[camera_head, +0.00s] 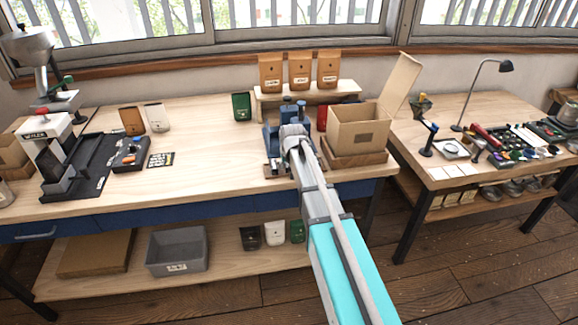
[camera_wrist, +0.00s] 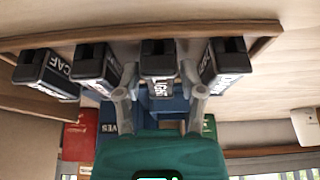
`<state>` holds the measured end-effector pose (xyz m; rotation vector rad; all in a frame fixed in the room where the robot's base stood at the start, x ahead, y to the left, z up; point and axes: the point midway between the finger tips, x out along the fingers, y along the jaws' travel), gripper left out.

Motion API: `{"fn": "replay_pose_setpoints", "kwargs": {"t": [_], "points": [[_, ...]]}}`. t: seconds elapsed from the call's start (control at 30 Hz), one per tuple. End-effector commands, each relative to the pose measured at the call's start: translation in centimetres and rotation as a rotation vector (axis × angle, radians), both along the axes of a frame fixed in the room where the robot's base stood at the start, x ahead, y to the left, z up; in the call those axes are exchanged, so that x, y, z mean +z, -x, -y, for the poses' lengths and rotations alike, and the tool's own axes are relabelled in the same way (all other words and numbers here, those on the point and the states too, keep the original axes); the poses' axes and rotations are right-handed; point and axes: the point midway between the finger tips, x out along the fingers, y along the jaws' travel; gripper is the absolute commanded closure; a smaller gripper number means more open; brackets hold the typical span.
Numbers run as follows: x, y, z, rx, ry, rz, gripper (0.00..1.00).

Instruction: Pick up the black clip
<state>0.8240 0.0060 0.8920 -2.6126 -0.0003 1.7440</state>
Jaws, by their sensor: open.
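Several black blocks with white lettering sit in a row along a wooden rail in the wrist view. The middle one, marked with white letters (camera_wrist: 158,62), appears between the two fingertips of my gripper (camera_wrist: 158,88). Others are at its left (camera_wrist: 97,66) and right (camera_wrist: 224,62), and one more at the far left (camera_wrist: 46,74). Which of these is the black clip, if any, I cannot tell. My gripper's fingers stand apart with no visible grip. In the head view my own arm hides much of the spot around the gripper (camera_head: 291,130).
A cardboard box (camera_head: 358,131) stands just right of my arm on the workbench (camera_head: 210,150). Brown bags (camera_head: 299,70) stand on a small shelf behind. Blue (camera_wrist: 110,116), red (camera_wrist: 77,138) and green (camera_wrist: 209,127) items lie beyond the fingers. The bench's left middle has free room.

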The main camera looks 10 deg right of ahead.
Motion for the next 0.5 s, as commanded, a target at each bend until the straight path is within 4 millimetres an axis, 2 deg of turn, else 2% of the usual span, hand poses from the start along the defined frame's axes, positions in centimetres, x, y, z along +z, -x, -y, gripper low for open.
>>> {"fn": "replay_pose_setpoints", "kwargs": {"t": [0.07,0.2,0.3,0.5], "points": [[0.00,0.00,-0.01,0.000,0.000,0.000,0.49],[0.00,0.00,-0.02,0.000,0.000,0.000,0.75],[0.00,0.00,-0.02,0.000,0.000,0.000,0.88],[0.00,0.01,-0.03,0.000,0.000,0.000,0.89]]}}
